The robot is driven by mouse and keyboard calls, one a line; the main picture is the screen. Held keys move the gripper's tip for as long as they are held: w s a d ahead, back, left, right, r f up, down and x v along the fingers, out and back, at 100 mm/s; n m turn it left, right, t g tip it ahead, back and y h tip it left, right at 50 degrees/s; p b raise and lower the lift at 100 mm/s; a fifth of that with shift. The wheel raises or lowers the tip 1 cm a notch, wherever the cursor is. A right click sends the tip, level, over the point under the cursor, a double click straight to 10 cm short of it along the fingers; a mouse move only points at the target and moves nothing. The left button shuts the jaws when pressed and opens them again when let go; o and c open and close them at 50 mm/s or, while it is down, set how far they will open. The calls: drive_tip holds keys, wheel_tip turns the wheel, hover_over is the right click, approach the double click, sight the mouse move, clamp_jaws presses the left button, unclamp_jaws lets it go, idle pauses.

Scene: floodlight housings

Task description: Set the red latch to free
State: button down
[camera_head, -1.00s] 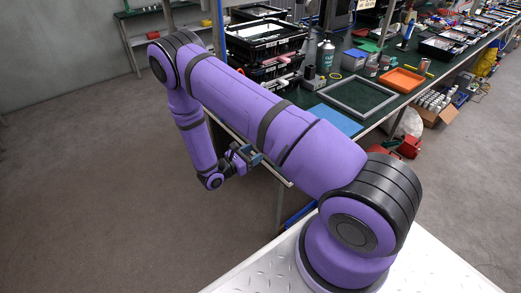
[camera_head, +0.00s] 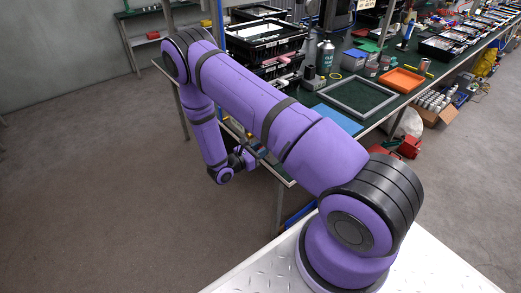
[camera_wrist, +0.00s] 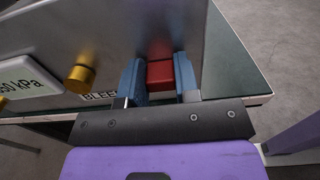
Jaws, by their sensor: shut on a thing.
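The red latch (camera_wrist: 160,74) is a small red block on the face of a grey metal panel (camera_wrist: 120,35), seen in the wrist view. My gripper (camera_wrist: 160,82) has its two blue fingers on either side of the latch and is shut on it. The latch's far end and its setting marks cannot be made out. In the head view my gripper (camera_head: 247,157) is small, at the table's near edge and partly behind my arm; the latch is hidden there.
A green-topped table (camera_head: 345,118) carries black crates (camera_head: 262,40), a grey frame (camera_head: 358,96) and an orange tray (camera_head: 402,79). Open floor lies left.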

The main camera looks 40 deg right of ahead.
drive_tip(key=shift+r, duration=2)
drive_tip(key=c, duration=0.8)
unclamp_jaws()
drive_tip(key=shift+c, duration=0.2)
drive_tip(key=a, duration=1.1)
drive_tip(key=shift+s, duration=0.2)
drive_tip(key=shift+d, duration=0.1)
